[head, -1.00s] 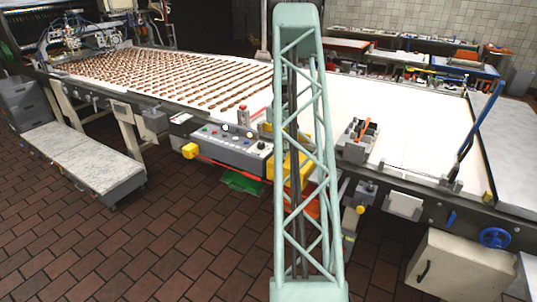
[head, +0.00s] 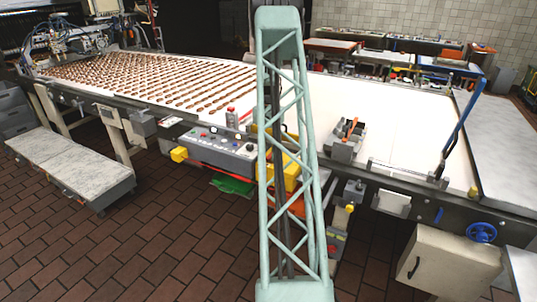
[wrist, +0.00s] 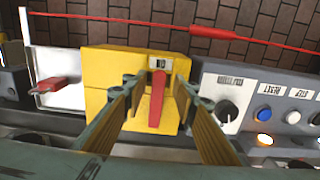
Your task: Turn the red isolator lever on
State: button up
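The red isolator lever (wrist: 157,102) is on the front of a yellow box (wrist: 100,68) in the wrist view. It lies roughly along the picture's vertical, below a small label window (wrist: 160,63). My gripper (wrist: 157,86) is open, with one finger on each side of the lever. Gaps show between the lever and both fingers, and I see no clear contact. In the head view the yellow box (head: 291,168) is partly hidden behind the pale green lattice structure. The lever and my gripper cannot be made out there.
A grey control panel (wrist: 256,105) with a black knob and buttons sits right of the box. A second red handle (wrist: 55,86) on a white plate is at left. A red cord (wrist: 222,33) runs across the top. The conveyor (head: 372,105) extends behind.

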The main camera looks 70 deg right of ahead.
jog(key=shift+r, duration=0.15)
notch_tip(320, 180, up, 12)
dwell(0.9)
jog(key=shift+f, duration=0.2)
dwell(0.6)
